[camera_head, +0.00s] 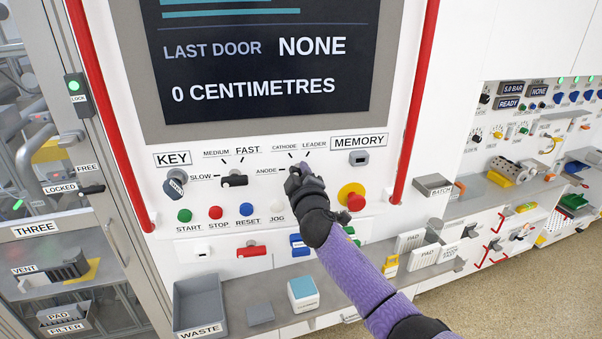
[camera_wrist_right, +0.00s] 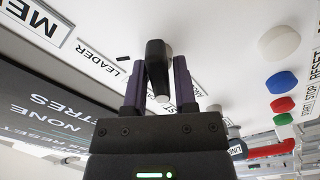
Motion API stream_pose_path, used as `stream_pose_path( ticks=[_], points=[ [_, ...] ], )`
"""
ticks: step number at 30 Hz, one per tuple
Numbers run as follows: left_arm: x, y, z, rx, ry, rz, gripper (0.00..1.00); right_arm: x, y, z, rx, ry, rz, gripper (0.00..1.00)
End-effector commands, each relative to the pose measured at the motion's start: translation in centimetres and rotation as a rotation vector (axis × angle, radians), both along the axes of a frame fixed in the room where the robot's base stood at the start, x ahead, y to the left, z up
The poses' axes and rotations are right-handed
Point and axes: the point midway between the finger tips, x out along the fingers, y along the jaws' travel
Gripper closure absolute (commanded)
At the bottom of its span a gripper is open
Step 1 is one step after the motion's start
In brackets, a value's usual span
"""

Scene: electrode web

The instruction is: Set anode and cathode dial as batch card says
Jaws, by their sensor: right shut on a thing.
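My right gripper (camera_head: 301,172) is shut on the black knob of the dial marked anode, cathode and leader. In the right wrist view the black knob (camera_wrist_right: 157,62) stands between the two fingers of the gripper (camera_wrist_right: 158,88). In the head view the gripper hides the knob, so I cannot tell which label it points at. The labels anode (camera_head: 266,171), cathode (camera_head: 284,147) and leader (camera_head: 314,144) show around it. A grey holder marked batch (camera_head: 433,184) is on the right; I can read no card there. My left gripper is not in view.
The slow-medium-fast dial (camera_head: 234,180) and key switch (camera_head: 175,186) are left of my gripper. A red stop button (camera_head: 355,201) is close on the right. Start, stop, reset and jog buttons lie below. Red vertical rails (camera_head: 412,110) flank the panel. The screen (camera_head: 262,60) is above.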

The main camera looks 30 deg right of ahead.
Motion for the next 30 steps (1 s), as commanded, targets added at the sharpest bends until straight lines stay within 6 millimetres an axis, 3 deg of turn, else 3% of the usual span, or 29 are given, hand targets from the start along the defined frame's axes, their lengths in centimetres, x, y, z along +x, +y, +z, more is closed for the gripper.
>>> stream_pose_path(
  ticks=[15,30],
  points=[
    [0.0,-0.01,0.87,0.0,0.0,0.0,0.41,0.01,0.04,-0.13,-0.384,0.154,0.0,1.0],
    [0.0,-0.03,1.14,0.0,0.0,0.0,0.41,0.01,0.08,-0.26,-0.526,0.209,0.001,1.0]
  ],
)
